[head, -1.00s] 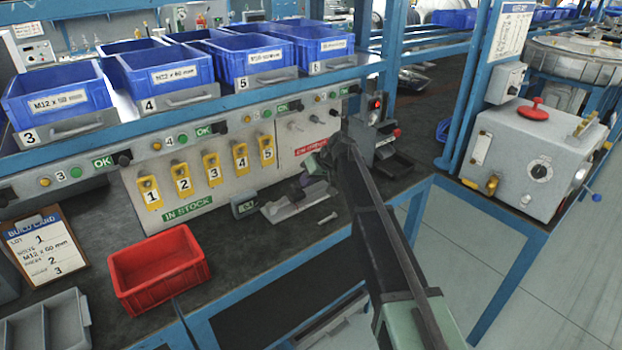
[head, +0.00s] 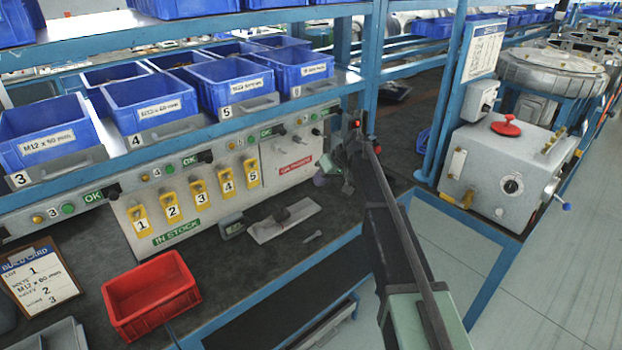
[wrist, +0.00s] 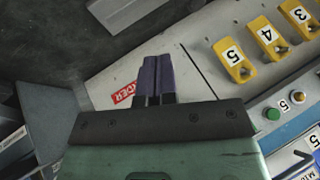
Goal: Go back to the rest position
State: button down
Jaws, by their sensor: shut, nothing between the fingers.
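My gripper (head: 322,178) is at the far end of my arm in the head view, above the back of the bench near the panel. It is small and partly hidden by my own arm. In the wrist view the purple fingers of my gripper (wrist: 157,76) are together with nothing between them. They are in front of the grey panel (wrist: 200,75) with its red label and yellow numbered tags.
A grey plate (head: 265,233) with a dark piece on it and a small bolt (head: 313,237) lie on the bench. A red bin (head: 118,303) stands at the front left. Blue bins (head: 150,118) line the shelf above. A grey machine (head: 475,175) stands right.

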jog(key=s+d+m+h+p, duration=0.1)
jog(key=s+d, duration=0.3)
jog(key=s, duration=0.8)
jog(key=s+d+m+g+h, duration=0.1)
jog(key=s+d+m+h, duration=0.2)
jog(key=s, duration=1)
jog(key=s+d+m+h+p, duration=0.1)
jog(key=s+d, duration=0.4)
jog(key=s, duration=0.7)
jog(key=shift+s+d+f+m+g+h+p, duration=0.15)
jog(key=shift+s+f+m+g+h+p, duration=0.2)
jog(key=shift+m+h, duration=0.6)
